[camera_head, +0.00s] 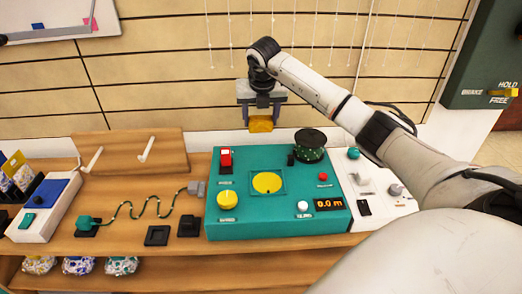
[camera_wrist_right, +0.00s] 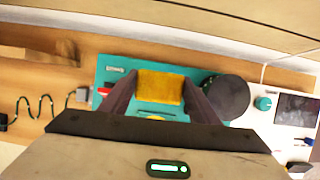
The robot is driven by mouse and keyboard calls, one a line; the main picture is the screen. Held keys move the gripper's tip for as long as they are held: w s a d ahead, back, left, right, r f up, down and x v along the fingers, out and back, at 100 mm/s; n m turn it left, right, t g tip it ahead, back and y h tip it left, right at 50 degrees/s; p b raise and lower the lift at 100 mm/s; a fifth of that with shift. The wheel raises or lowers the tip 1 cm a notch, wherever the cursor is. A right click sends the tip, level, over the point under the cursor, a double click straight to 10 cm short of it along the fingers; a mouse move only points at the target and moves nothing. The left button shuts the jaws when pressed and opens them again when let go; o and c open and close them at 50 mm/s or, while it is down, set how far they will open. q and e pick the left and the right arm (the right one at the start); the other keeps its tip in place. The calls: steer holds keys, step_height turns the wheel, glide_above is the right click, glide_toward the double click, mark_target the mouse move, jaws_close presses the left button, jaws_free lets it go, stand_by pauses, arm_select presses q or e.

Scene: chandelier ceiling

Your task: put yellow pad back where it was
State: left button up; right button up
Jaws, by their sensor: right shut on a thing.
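The yellow pad (camera_head: 261,124) is a small block held between the fingers of my right gripper (camera_head: 262,103), above the back part of the teal panel box (camera_head: 230,169). In the right wrist view the pad (camera_wrist_right: 161,87) sits between the two dark fingertips, with the teal panel (camera_wrist_right: 112,74) beneath. A gap shows between pad and panel in the head view. On the panel top is a yellow disc (camera_head: 267,183) inside a dark square outline, in front of and below the pad. My left gripper is not in view.
A black spool (camera_head: 310,145) stands at the panel's back right. A red switch (camera_head: 226,158), yellow knob (camera_head: 228,200) and numeric display (camera_head: 329,203) are on the panel. A curvy wire (camera_head: 146,208) lies left. A white board (camera_head: 373,190) adjoins right. Thin strings hang behind.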

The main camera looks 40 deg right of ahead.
step_height(320, 180, down, 10)
steer(key=shift+d+b, duration=0.1)
steer(key=shift+b, duration=0.2)
steer(key=o, duration=1)
steer(key=shift+c, duration=0.2)
steer(key=p+v, duration=0.1)
steer(key=v, duration=1.1)
steer(key=shift+w, duration=0.1)
